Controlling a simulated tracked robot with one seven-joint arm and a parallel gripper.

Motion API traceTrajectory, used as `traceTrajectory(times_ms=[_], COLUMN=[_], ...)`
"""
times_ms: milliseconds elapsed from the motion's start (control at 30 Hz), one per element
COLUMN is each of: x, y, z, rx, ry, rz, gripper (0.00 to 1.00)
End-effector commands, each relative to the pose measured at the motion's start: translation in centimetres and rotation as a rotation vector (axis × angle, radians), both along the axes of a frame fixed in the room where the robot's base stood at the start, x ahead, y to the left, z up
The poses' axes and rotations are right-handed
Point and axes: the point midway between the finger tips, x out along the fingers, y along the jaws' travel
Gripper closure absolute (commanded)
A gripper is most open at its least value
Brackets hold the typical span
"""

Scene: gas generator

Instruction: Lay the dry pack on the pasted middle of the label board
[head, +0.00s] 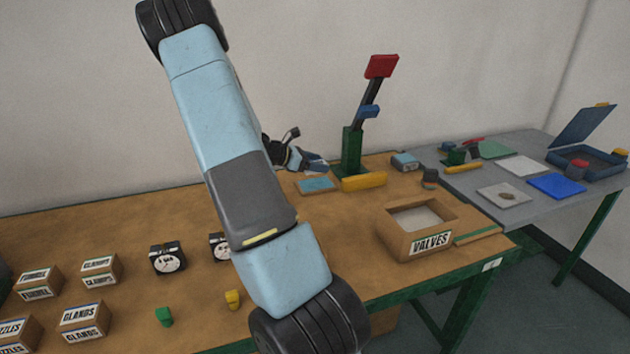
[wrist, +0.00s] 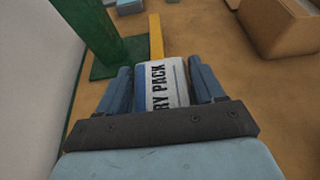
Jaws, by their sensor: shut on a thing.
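My gripper (head: 314,165) is behind my arm in the head view, just left of the green stand. In the wrist view my gripper (wrist: 160,88) is shut on the dry pack (wrist: 160,85), a white pack with blue edging and black lettering "RY PACK". The pack sits between the two blue fingers; I cannot make it out in the head view. A pale board with a brown patch in its middle (head: 505,195) lies on the grey table at right, well away from my gripper. It looks like the label board, but no lettering on it is readable.
The green stand (head: 352,150) with a red-topped lever rises beside my gripper, a yellow bar (head: 364,182) at its foot. An open VALVES box (head: 428,230) stands at the bench's right. A blue plate (head: 556,185) and an open blue case (head: 585,160) are on the grey table.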

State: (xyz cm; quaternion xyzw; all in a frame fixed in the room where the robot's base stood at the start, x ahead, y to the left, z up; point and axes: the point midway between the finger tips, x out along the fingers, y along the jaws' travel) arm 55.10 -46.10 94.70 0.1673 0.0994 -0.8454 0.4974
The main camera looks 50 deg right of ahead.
Motion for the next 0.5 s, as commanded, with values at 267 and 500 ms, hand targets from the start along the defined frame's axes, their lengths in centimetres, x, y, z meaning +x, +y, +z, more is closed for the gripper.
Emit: traceTrajectory(times_ms=[267,500], x=[3.1,4.7], y=[-3.9,-5.8], z=[-3.2,-6.2], rx=[0.000,0.000], ry=[0.002,0.000], rz=[0.001,0.002], gripper=[0.63,0.63])
